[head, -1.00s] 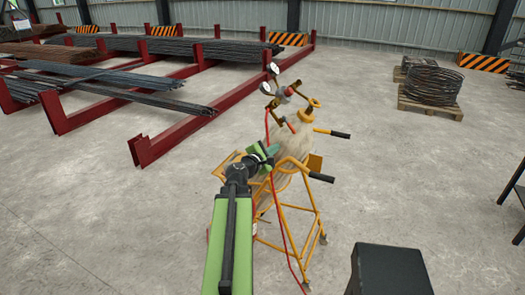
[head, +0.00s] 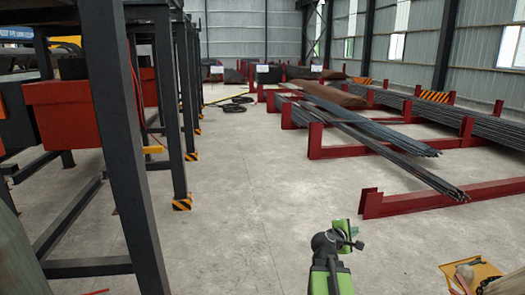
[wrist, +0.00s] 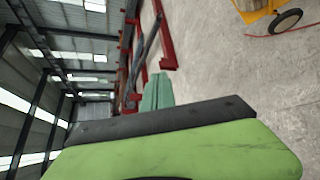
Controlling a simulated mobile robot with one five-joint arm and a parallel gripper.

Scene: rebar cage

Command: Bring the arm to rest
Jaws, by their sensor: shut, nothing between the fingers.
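My gripper shows in the wrist view as shut teal fingers (wrist: 157,92) beyond a black and green housing, with nothing between them. In the head view my arm's end (head: 345,232) is at the bottom, right of centre, over bare concrete floor. It looks folded back on itself, and the fingers are hard to make out there. It touches nothing that I can see.
A yellow cart (head: 470,272) is cut off at the lower right; its wheel shows in the wrist view (wrist: 286,21). Red racks (head: 395,203) with rebar bundles (head: 400,165) stand right. A dark steel frame (head: 140,170) stands left. Open floor (head: 240,200) lies between.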

